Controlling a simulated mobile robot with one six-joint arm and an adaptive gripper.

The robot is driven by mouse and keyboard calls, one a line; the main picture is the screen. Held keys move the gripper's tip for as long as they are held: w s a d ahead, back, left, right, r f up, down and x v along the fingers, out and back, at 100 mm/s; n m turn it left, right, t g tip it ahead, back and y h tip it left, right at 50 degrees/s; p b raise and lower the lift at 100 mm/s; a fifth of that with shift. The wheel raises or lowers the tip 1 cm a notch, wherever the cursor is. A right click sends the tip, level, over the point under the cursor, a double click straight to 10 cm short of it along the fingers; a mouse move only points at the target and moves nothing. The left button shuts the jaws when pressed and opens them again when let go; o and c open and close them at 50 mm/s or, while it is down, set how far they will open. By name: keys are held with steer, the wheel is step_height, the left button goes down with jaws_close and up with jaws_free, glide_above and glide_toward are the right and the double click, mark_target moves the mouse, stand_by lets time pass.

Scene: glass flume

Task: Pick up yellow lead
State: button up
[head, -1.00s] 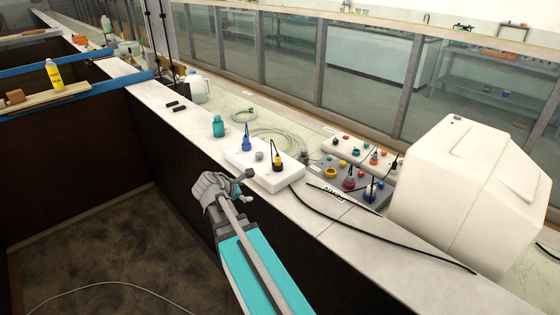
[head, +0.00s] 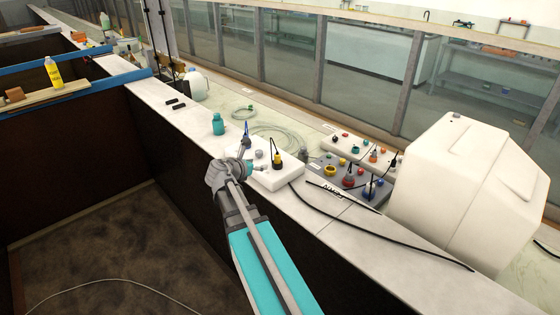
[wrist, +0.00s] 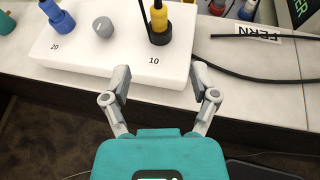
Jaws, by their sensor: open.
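The yellow lead (head: 277,160) is a yellow plug with a black top, standing upright in the white block (head: 290,183) on the ledge. In the wrist view the yellow lead (wrist: 159,22) stands by the mark "10", beyond my fingertips and roughly in line with the gap between them. My gripper (head: 252,160) is at the near edge of the white block. In the wrist view my gripper (wrist: 160,80) is open and empty, with its fingers spread on either side. A blue lead (wrist: 58,16) stands by the mark "20", with a grey knob (wrist: 103,27) between the two.
A grey board (head: 350,180) with coloured sockets and plugs lies to the right. A large white casing (head: 455,195) stands farther right. A black cable (head: 385,239) runs along the ledge.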

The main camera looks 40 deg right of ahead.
mark_target(277, 158)
steer(key=b+x, duration=0.2)
steer(key=x, duration=0.4)
steer(key=shift+w+d+f+b, duration=0.2)
steer(key=shift+d+f+b, duration=0.05)
steer(key=shift+d+b, duration=0.05)
steer(key=shift+w+d+f, duration=0.15)
steer(key=shift+d+f, duration=0.05)
steer(key=shift+d, duration=0.5)
steer(key=shift+d, duration=0.1)
steer(key=shift+b+x, duration=1.05)
steer(key=shift+x, duration=1.45)
steer(key=shift+w+r, duration=0.1)
steer(key=shift+w, duration=0.05)
jaws_close()
